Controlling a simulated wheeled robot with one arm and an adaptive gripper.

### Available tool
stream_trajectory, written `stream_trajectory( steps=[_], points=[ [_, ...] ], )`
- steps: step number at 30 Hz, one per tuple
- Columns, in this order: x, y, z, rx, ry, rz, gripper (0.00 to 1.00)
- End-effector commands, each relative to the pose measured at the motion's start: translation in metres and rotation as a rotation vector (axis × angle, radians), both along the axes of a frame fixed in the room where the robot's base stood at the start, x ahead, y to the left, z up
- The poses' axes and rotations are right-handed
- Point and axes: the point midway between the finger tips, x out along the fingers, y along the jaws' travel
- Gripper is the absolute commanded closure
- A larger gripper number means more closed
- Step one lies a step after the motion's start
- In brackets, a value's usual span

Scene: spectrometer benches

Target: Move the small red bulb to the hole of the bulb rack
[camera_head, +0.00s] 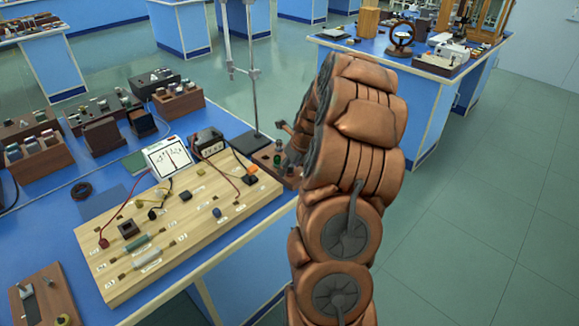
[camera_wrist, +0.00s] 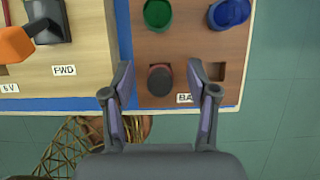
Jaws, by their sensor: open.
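The bulb rack (camera_wrist: 187,48) is a brown wooden block at the front edge of the blue bench; it also shows in the head view (camera_head: 289,181), partly hidden by my arm. A small dark red bulb (camera_wrist: 160,80) stands on the rack in the wrist view; I cannot tell whether it sits in a hole. An empty square hole (camera_wrist: 215,70) shows to its right. My gripper (camera_wrist: 160,83) is open, with its fingers on either side of the red bulb and visible gaps to it. In the head view my gripper is mostly hidden behind my arm.
A green bulb (camera_wrist: 158,14) and a blue bulb (camera_wrist: 229,13) stand on the rack beyond the red one. A light wooden circuit board (camera_head: 170,215) lies to the left, with a white meter (camera_head: 168,158) behind it. A metal stand (camera_head: 254,105) rises behind the rack.

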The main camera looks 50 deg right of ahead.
Motion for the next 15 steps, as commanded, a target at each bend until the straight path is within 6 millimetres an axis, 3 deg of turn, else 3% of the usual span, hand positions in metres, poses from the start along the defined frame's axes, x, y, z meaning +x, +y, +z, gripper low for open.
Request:
stream_trajectory(
  steps=[5, 15],
  points=[
    [-0.004, -0.001, 0.011, -0.003, -0.003, -0.001, 0.41],
    [-0.027, -0.001, 0.067, -0.006, -0.004, -0.001, 0.41]
  ],
)
